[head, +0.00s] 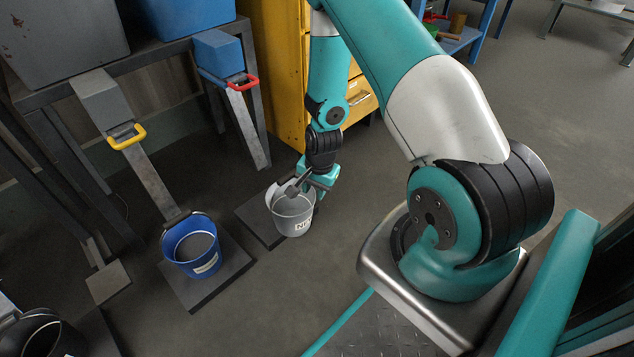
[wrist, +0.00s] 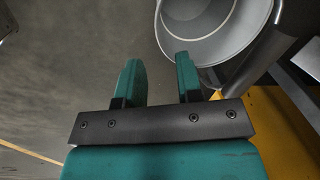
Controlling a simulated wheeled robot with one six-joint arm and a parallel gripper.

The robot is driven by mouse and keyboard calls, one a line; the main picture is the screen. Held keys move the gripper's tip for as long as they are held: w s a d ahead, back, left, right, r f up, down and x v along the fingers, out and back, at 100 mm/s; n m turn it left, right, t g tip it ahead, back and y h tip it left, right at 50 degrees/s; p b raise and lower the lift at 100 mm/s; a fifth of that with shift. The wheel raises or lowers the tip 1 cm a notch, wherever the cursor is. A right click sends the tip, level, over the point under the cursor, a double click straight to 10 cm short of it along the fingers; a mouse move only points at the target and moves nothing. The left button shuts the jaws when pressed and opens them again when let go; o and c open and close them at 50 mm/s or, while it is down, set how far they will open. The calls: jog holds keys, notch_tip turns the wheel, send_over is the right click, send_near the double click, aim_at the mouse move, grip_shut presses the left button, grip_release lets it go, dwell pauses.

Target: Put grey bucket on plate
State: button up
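The grey bucket (head: 293,217), with a white label, stands upright at the centre of the head view. It overlaps the right part of a dark square plate (head: 257,222); I cannot tell whether its base rests on the plate. My gripper (head: 312,190) is at the bucket's upper right rim. In the wrist view my gripper (wrist: 160,77) is open, with a clear gap between its two teal fingers. The bucket (wrist: 215,30) is at the top right there; the right finger overlaps its rim and the left finger is outside it. Contact is unclear.
A blue bucket (head: 193,248) stands on another dark plate (head: 232,267) to the left. A black bucket (head: 42,338) is at the lower left. Chutes with yellow (head: 127,137) and red (head: 243,82) handles and a yellow cabinet (head: 275,65) stand behind. Floor right of the bucket is clear.

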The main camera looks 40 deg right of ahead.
aim_at(311, 209)
jog(key=f+b, duration=0.1)
jog(key=f, duration=0.2)
jog(key=f+b, duration=0.2)
jog(key=f, duration=0.1)
jog(key=w+f+b, duration=0.1)
jog(key=f, duration=0.2)
jog(key=shift+a+f+b, duration=0.25)
jog(key=shift+f+b, duration=0.1)
jog(key=shift+b, duration=0.05)
grip_shut()
